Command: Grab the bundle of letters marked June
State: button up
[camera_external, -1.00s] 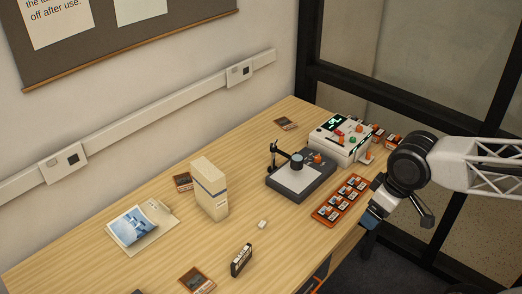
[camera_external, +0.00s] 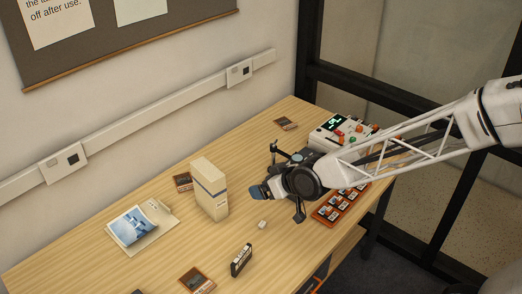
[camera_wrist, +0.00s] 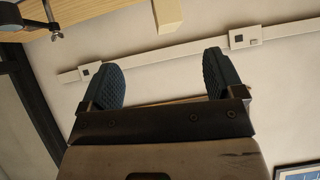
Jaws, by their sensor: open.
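My gripper (camera_external: 262,192) is in the outside view, above the table, just right of an upright cream archival box (camera_external: 209,188) with a blue band. Its jaws are open and empty; in the wrist view the two dark ridged fingers (camera_wrist: 161,82) stand wide apart with wall behind them. A beige block-like end in the wrist view (camera_wrist: 167,15) looks like part of the box, above and between the fingers. I see no bundle of letters and no June marking; I cannot tell whether one is inside the box.
On the wooden table (camera_external: 110,270) lie a folder with a blue picture (camera_external: 132,228), a black cassette-like item (camera_external: 241,260), a small white cube (camera_external: 263,224), an orange tray (camera_external: 330,212) and several dark cards. A control unit (camera_external: 330,128) stands at the back right. The front left is mostly clear.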

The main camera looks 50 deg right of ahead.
aim_at(220, 192)
jog(key=w+a+f+t+h, duration=0.1)
jog(key=w+f+t, duration=0.1)
jog(key=w+f, duration=0.2)
jog(key=w+f+t+h, duration=0.1)
jog(key=w+f+t, duration=0.1)
jog(key=w+f, duration=0.2)
jog(key=w+a+f+m+t, duration=0.1)
jog(key=w+f+t, duration=0.1)
jog(key=w+f, duration=0.2)
jog(key=shift+w+a+f+t+h, duration=0.2)
jog(key=shift+w+a+t+h, duration=0.15)
jog(key=shift+w, duration=0.35)
jog(key=shift+w+f+t+h, duration=0.15)
jog(key=shift+f+t+h, duration=0.1)
jog(key=shift+f, duration=0.3)
jog(key=shift+w, duration=0.15)
jog(key=shift+w+d, duration=0.15)
jog(key=shift+w, duration=1)
jog(key=shift+w, duration=0.1)
jog(key=shift+w+d, duration=0.2)
jog(key=shift+w, duration=1.05)
jog(key=shift+w+d, duration=0.15)
jog(key=shift+w, duration=1.05)
jog(key=shift+r, duration=0.1)
jog(key=c, duration=1.3)
